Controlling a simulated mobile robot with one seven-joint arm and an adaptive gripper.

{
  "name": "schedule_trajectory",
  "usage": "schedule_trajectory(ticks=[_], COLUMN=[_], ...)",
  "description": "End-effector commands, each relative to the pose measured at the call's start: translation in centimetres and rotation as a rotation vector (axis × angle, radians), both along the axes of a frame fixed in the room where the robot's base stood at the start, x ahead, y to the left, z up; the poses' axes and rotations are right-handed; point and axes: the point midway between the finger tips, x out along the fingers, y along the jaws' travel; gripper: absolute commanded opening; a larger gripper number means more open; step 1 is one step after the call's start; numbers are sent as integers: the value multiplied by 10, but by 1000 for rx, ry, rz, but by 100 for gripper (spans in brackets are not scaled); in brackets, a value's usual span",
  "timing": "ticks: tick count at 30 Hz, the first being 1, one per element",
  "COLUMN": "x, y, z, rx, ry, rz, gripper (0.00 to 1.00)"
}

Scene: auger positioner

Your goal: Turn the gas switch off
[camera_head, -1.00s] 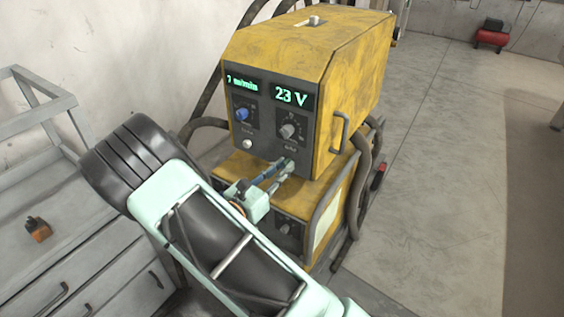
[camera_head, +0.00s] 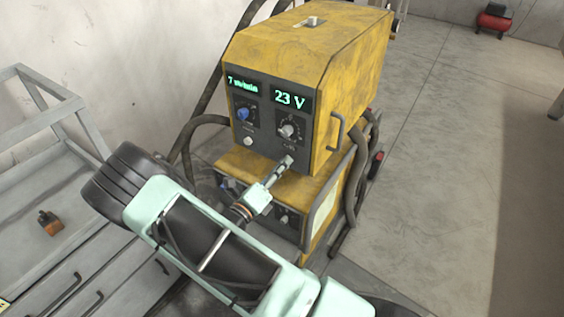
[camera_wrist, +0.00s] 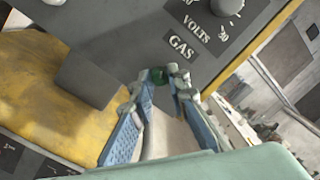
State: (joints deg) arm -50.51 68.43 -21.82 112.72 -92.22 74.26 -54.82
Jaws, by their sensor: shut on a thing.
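The yellow welding unit (camera_head: 345,75) stands ahead with a dark front panel. In the wrist view, the GAS label (camera_wrist: 181,47) is on this panel, just above my fingertips. My gripper (camera_head: 287,162) reaches the lower right of the panel; in the wrist view its blue-padded fingers (camera_wrist: 164,77) are closed around a small green piece, the gas switch (camera_wrist: 156,75). The fingertips hide most of the switch, so its setting cannot be read.
Above sit the volts knob (camera_head: 289,130), a blue knob (camera_head: 243,114) and displays reading 23 V (camera_head: 291,99) and a partly legible value. A lower yellow unit (camera_head: 300,195) and hoses (camera_head: 358,190) lie close by. A grey drawer cabinet (camera_head: 70,255) stands left.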

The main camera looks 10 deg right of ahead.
Motion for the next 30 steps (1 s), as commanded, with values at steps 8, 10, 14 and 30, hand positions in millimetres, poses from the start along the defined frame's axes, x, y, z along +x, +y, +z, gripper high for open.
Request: schedule_trajectory(ticks=[8, 10, 14, 30], x=[0, 0, 0, 0], y=[0, 0, 0, 0], z=[0, 0, -1, -1], rx=[-81, -92, -104, -107], ry=[83, 94, 106, 109], rz=[1, 1, 1, 2], gripper=[0, 0, 0, 29])
